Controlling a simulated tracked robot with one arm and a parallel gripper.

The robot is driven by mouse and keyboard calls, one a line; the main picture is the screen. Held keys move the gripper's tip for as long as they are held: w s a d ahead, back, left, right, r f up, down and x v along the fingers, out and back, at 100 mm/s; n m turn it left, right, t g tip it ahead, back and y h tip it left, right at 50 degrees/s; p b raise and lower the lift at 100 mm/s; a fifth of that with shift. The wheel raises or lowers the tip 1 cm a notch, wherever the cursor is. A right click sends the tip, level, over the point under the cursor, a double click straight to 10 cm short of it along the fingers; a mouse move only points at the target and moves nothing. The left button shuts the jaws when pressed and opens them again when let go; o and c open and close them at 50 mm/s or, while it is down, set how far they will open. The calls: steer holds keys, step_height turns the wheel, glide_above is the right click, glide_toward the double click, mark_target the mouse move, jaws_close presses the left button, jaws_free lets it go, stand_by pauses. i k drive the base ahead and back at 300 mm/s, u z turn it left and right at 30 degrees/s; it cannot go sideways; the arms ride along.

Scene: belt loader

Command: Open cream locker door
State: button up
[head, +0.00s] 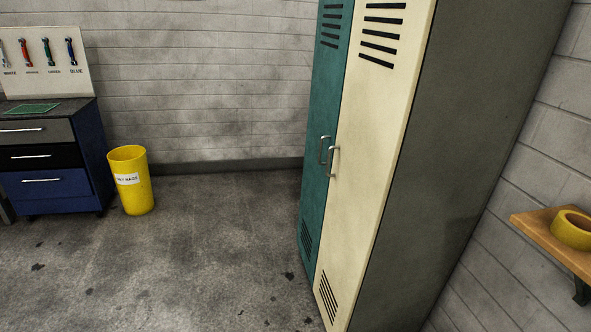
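The cream locker door (372,145) is the nearer of two tall doors on the locker, right of the middle in the head view. It looks shut, flush with the grey locker side. Its metal handle (333,162) is a short upright bar on its left edge. The teal locker door (325,105) beside it also looks shut, with its own handle (323,150) close to the cream one. Slotted vents show at the top and bottom of both doors. My gripper is not in view, and nothing touches the handles.
The grey locker side (465,140) faces me at right. A yellow bin (131,181) stands by a blue drawer cabinet (50,165) at left. The concrete floor (200,260) before the locker is clear.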

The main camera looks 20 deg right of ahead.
mark_target(389, 38)
steer(key=z, duration=0.15)
steer(key=i, duration=2.95)
steer(key=z, duration=0.15)
